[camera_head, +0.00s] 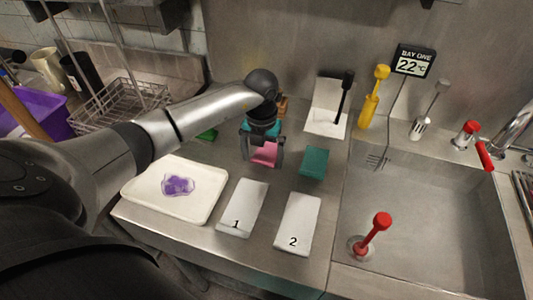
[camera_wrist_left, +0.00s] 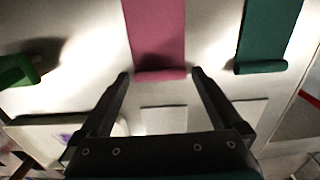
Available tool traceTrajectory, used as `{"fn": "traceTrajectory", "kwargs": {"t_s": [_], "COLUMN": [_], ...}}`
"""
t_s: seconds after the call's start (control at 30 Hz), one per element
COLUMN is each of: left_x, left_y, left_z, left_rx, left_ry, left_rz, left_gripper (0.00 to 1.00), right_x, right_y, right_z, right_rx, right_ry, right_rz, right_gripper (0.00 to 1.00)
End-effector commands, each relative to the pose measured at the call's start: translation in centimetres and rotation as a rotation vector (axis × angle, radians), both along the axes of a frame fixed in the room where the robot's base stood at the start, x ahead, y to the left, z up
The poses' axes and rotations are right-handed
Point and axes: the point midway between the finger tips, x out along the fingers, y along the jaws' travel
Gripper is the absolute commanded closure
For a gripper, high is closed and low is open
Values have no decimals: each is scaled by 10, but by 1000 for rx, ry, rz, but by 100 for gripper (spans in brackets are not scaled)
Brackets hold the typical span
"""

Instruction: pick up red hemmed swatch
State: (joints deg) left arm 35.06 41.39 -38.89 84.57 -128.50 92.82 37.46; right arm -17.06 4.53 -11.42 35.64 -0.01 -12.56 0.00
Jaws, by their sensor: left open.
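The red hemmed swatch (camera_head: 265,152) looks pinkish-red and lies on the steel counter, partly covered by my left gripper (camera_head: 263,164) in the head view. In the left wrist view the swatch (camera_wrist_left: 156,35) runs down from the top edge to a rolled hem at its near end. My left gripper (camera_wrist_left: 160,73) is open, with one fingertip on each side of that hem in the picture and a gap at each side. How high the fingertips are above the counter is hard to tell. My right gripper is not in view.
A teal swatch (camera_head: 314,162) lies to the right. White plates marked 1 (camera_head: 235,222) and 2 (camera_head: 291,238) lie nearer. A white tray (camera_head: 142,191) holds a purple piece (camera_head: 178,186). A green object (camera_head: 207,135) lies left; the sink (camera_head: 430,232) is at right.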

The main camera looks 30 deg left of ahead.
Motion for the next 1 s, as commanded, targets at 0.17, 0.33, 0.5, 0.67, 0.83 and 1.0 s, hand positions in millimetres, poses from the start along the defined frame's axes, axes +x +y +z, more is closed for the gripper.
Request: {"fn": "traceTrajectory", "kwargs": {"t_s": [0.17,0.33,0.5,0.67,0.83,1.0], "left_x": [0,0,0,0,0,1], "left_y": [0,0,0,0,0,0], "left_z": [0,1,1,1,1,5], "left_rx": [0,0,0,0,0,0], "left_ry": [0,0,0,0,-1,-2], "left_rz": [0,0,1,1,1,1], "left_gripper": [15,34,53,71,72,72], "right_x": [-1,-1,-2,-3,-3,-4], "right_y": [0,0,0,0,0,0], "right_z": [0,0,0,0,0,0], "right_rx": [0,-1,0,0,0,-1], "right_ry": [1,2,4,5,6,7], "right_rz": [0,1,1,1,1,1], "right_gripper": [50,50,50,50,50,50]}}
